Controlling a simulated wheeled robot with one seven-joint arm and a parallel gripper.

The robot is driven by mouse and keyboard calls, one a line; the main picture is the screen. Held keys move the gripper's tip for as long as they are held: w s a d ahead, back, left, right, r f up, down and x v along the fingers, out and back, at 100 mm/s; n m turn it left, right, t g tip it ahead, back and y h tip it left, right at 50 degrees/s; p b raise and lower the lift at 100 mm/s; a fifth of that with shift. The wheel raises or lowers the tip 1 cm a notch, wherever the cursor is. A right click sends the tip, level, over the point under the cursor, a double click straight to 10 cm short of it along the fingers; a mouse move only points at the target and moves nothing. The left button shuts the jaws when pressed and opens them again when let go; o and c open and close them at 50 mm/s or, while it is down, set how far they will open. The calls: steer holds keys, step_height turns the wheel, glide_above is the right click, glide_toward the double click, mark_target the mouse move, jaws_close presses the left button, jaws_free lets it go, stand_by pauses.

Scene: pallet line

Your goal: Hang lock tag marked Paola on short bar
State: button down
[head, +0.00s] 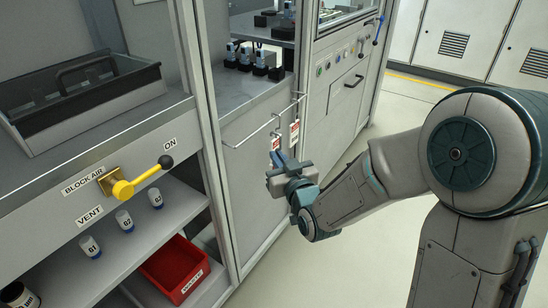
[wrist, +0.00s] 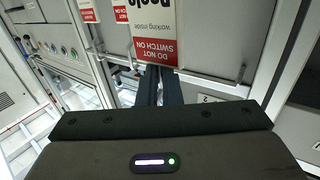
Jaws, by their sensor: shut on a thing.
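The lock tag marked Paola (wrist: 155,32), white with a red "do not switch on" band, is large in the wrist view. My gripper (wrist: 160,82) is shut on its lower edge; its dark fingers reach up to the tag. In the head view my gripper (head: 277,160) is in front of the cabinet, with a red and white tag (head: 276,142) at its fingertips. A thin metal bar (head: 250,133) runs along the cabinet front; it also passes behind the held tag in the wrist view (wrist: 215,82). I cannot tell whether the tag's hook touches a bar.
Another red and white tag (head: 294,133) hangs just right of my gripper. A yellow block-air valve (head: 122,187), a grey open tray (head: 85,95) and a red bin (head: 174,268) are at left. The floor (head: 345,235) at right is clear beside my arm.

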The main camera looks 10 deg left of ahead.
steer(key=shift+s+d, duration=0.3)
steer(key=shift+d, duration=0.45)
steer(key=shift+s+d, duration=0.3)
steer(key=shift+d, duration=0.5)
steer(key=shift+s+d, duration=0.3)
steer(key=shift+d, duration=0.45)
